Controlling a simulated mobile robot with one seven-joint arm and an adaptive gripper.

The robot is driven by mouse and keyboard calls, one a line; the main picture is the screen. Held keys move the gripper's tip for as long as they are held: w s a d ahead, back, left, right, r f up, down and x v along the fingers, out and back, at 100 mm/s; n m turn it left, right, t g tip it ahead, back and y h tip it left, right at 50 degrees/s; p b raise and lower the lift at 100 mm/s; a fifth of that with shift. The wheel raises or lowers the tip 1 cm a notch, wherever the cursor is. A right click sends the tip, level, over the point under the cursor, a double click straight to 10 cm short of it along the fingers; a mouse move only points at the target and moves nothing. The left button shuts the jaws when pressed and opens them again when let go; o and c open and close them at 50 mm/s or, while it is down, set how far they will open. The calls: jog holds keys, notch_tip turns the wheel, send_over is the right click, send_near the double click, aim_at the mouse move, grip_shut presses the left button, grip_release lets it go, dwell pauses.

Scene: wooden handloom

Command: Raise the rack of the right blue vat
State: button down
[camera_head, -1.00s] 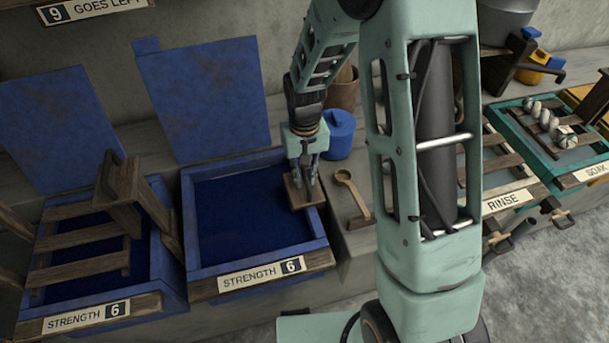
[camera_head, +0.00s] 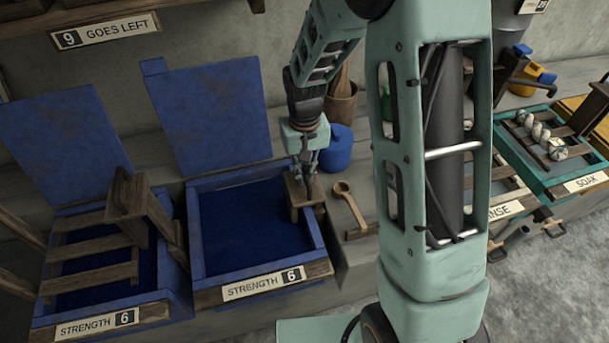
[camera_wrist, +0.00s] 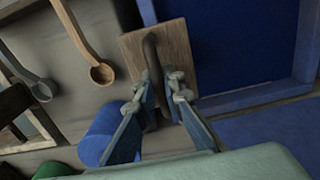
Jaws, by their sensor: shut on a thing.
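The right blue vat (camera_head: 206,268) stands open, with dark blue liquid inside and a "STRENGTH 6" label on its front. Its rack shows as a wooden end board (camera_head: 304,192) at the vat's right side, with a short upright part below it; the rest is hidden under the liquid. My gripper (camera_head: 308,172) is above this board, pointing down. In the wrist view my gripper (camera_wrist: 163,82) is shut on the dark handle bar of the wooden board (camera_wrist: 178,45). The board stands slightly above the vat's right rim.
The left blue vat (camera_head: 176,292) has its slatted wooden rack (camera_head: 90,272) up. Blue lids (camera_head: 215,115) lean behind both vats. A wooden ladle (camera_head: 350,205) and a blue pot (camera_head: 337,150) are right of the vat.

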notch_tip(320, 180, up, 12)
jog(key=p, duration=0.7)
jog(key=shift+w+p, duration=0.15)
jog(key=shift+p, duration=0.15)
jog(key=c, duration=0.8)
grip_release()
jog(key=shift+f, duration=0.1)
notch_tip(320, 180, up, 7)
jog(key=p, duration=0.4)
jog(key=shift+p, duration=0.35)
